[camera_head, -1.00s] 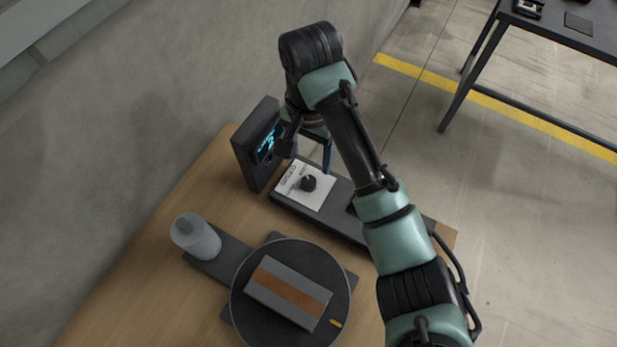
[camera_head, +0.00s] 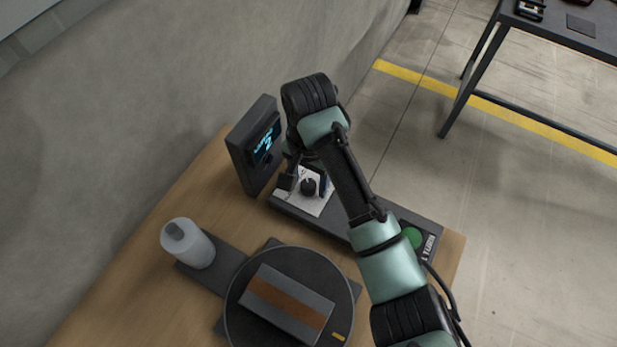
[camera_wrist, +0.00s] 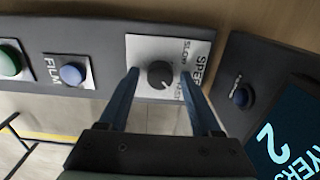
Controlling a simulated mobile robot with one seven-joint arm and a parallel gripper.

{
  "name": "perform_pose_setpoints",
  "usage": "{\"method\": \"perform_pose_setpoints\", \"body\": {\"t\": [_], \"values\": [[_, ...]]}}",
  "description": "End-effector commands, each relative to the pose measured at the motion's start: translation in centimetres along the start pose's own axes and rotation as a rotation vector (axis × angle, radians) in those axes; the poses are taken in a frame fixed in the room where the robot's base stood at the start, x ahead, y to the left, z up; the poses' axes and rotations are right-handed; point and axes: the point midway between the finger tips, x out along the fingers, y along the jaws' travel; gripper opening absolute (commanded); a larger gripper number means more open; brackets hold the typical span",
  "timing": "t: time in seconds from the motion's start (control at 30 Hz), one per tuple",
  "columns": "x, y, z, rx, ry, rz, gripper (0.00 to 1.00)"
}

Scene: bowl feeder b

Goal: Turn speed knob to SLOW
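The black speed knob (camera_head: 308,187) stands on a white plate (camera_head: 312,207) on the dark control bar. In the wrist view the knob (camera_wrist: 160,75) sits on the plate marked SPEED (camera_wrist: 143,48). SLOW is printed at the plate's upper right; a second word lower right is partly covered by a finger. A small light mark shows on the knob's lower edge. My gripper (camera_wrist: 160,73) is open, its two blue fingers on either side of the knob with a gap on each side. In the head view my gripper (camera_head: 306,184) is down at the plate.
A screen (camera_head: 253,147) reading LAYERS 2 stands close left of the gripper. A green button (camera_head: 412,238) and a blue FILM button (camera_wrist: 72,74) are on the same bar. A turntable (camera_head: 238,303) with a grey box (camera_head: 290,302) and a white cylinder (camera_head: 188,245) are in front.

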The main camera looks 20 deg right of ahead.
Motion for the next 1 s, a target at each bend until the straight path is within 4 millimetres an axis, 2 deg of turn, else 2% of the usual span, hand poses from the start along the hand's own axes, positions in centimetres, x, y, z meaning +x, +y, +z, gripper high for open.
{"method": "perform_pose_setpoints", "body": {"t": [0.03, 0.33, 0.7, 1.0], "values": [[-0.01, -0.01, 0.01, 0.0, 0.0, 0.0, 0.54], [-0.03, 0.0, 0.0, 0.0, 0.0, 0.0, 0.0], [-0.33, -0.03, 0.12, -0.032, -0.004, 0.001, 0.0], [-0.72, -0.05, 0.27, -0.21, -0.007, 0.002, 0.0]]}}
